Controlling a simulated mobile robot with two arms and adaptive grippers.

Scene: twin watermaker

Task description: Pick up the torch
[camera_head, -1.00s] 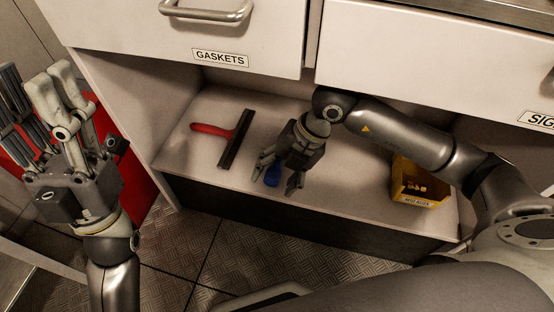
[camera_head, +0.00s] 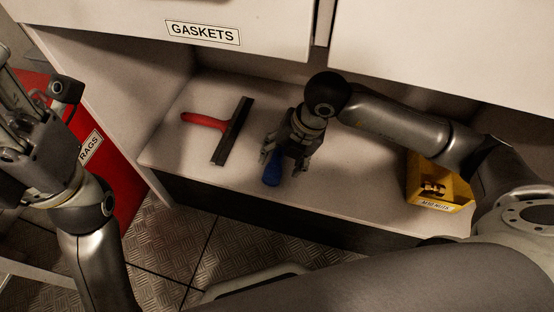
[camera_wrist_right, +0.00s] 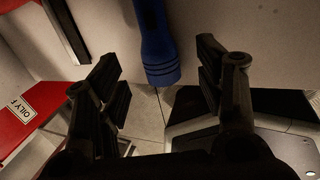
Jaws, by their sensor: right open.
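The blue torch (camera_head: 272,172) lies on the shelf under the drawers, partly hidden by my right gripper in the head view. My right gripper (camera_head: 284,163) is open, with its fingers around the torch's near end from above. In the right wrist view the torch (camera_wrist_right: 158,45) runs down from the top edge, between and beyond the open fingers (camera_wrist_right: 168,85); no finger visibly touches it. My left gripper (camera_head: 22,100) is at the left edge of the head view, partly cut off, away from the shelf; its fingertips are out of frame.
A squeegee with a red handle (camera_head: 205,120) lies on the shelf left of the torch. A yellow box (camera_head: 436,185) stands at the shelf's right. A red bin labelled RAGS (camera_head: 118,185) is at left. The GASKETS drawer (camera_head: 260,48) overhangs the shelf.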

